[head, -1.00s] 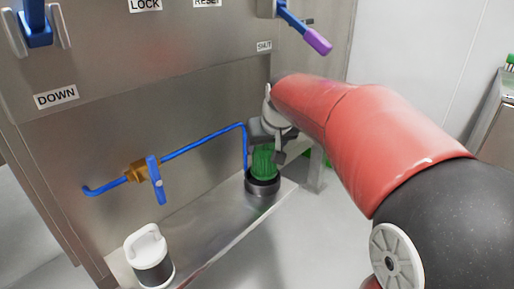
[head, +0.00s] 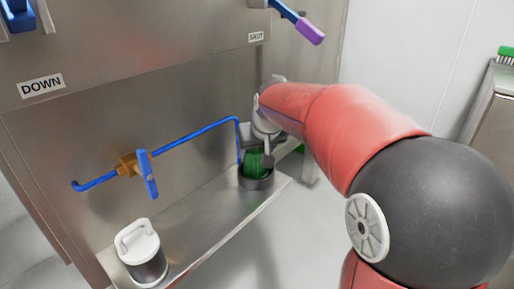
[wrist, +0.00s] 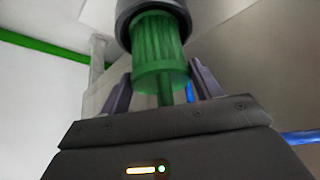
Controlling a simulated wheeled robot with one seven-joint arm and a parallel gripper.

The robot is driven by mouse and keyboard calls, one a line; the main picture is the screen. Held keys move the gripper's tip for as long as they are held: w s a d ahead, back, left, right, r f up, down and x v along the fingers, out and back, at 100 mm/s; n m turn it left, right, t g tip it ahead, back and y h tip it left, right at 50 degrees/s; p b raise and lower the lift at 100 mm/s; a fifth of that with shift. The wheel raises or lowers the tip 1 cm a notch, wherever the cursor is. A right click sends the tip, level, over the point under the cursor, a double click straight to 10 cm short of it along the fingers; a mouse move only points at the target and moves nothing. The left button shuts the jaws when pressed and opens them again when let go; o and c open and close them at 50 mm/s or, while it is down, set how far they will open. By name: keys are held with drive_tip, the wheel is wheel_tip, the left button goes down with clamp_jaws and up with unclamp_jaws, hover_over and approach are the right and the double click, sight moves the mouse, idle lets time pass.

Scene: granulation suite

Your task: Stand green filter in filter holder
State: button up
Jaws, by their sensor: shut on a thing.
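The green ribbed filter (head: 254,163) is upright with its lower end inside the dark round filter holder (head: 257,183) on the steel ledge. My gripper (head: 259,153) is at the filter's upper end and shut on it, partly hiding it in the head view. In the wrist view the filter (wrist: 160,45) runs from between my gripper's fingers (wrist: 163,92) into the holder's dark ring (wrist: 150,8). Whether the filter touches the holder's floor is hidden.
A white-lidded canister (head: 143,252) stands at the near left of the steel ledge (head: 205,228). A blue pipe (head: 195,135) with a blue valve handle (head: 148,174) runs along the panel to near the holder. A purple-tipped lever (head: 310,31) is above my arm.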

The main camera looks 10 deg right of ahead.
drive_tip(key=shift+f, duration=0.3)
drive_tip(key=o, duration=1.1)
drive_tip(key=shift+r, duration=0.25)
drive_tip(key=p+v, duration=0.3)
drive_tip(key=v, duration=1)
drive_tip(key=s+f+g, duration=0.1)
drive_tip(key=s+f, duration=0.5)
drive_tip(key=s, duration=0.5)
drive_tip(key=s+f, duration=0.7)
drive_tip(key=s, duration=0.4)
drive_tip(key=shift+m, duration=0.4)
drive_tip(key=r+p, duration=0.6)
drive_tip(key=r, duration=0.1)
drive_tip(key=shift+w, duration=0.3)
